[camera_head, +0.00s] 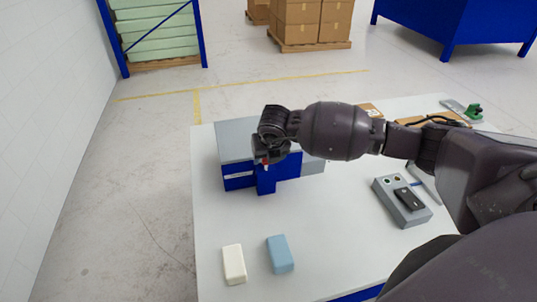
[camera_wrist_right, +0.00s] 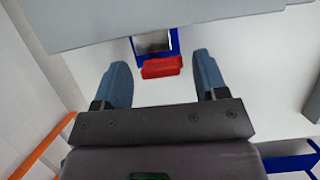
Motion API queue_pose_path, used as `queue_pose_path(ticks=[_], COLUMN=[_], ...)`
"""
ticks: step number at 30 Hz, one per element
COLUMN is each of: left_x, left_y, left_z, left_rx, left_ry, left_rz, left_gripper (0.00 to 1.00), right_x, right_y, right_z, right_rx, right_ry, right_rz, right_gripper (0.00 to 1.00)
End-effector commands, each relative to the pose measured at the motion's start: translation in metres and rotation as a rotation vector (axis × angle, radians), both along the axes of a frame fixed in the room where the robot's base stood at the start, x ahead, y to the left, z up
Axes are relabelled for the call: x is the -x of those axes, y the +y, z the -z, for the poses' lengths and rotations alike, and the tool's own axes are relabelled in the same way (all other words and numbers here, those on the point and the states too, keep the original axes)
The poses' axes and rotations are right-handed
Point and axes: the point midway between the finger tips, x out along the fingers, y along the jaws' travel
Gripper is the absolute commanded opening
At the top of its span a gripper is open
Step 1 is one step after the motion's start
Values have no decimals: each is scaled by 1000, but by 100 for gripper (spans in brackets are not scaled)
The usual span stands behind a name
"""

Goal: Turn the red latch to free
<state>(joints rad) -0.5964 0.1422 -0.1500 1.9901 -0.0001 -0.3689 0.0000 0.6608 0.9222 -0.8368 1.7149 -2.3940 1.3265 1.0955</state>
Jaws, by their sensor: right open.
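A red latch (camera_wrist_right: 162,66) shows in the right wrist view on the blue front part (camera_wrist_right: 176,42) of the machine. In the head view only a small bit of red (camera_head: 265,160) shows below my right gripper (camera_head: 268,158). The grey and blue machine (camera_head: 235,140) stands on the white table, partly hidden by my right arm. In the right wrist view my right gripper (camera_wrist_right: 162,72) is open, its two blue-grey fingers on either side of the latch, with gaps between. I cannot tell how far ahead of the fingertips the latch lies. My left gripper is not in view.
A white block (camera_head: 234,264) and a light blue block (camera_head: 280,254) lie at the table's front. A grey control box (camera_head: 402,200) with a black device (camera_head: 409,199) is to the right. The white table (camera_head: 330,215) is bare between them. A green-topped item (camera_head: 474,112) sits at the far right.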

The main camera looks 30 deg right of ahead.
Motion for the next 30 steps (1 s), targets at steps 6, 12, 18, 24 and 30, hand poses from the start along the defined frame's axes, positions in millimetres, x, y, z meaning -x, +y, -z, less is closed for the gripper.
queue_pose_path(ticks=[6, 12, 18, 24, 30], left_x=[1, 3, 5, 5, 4], left_y=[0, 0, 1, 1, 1], left_z=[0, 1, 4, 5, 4], left_rx=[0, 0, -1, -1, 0], left_ry=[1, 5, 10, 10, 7], left_rz=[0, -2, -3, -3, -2], left_gripper=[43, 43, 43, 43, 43], right_x=[3, 15, 29, 37, 40], right_y=[1, 4, 8, 10, 11], right_z=[-9, -40, -73, -94, -100], right_rx=[-1, 0, 1, 0, 0], right_ry=[-1, -3, -3, -1, 0], right_rz=[0, -3, -2, 0, 0], right_gripper=[66, 66, 66, 66, 66])
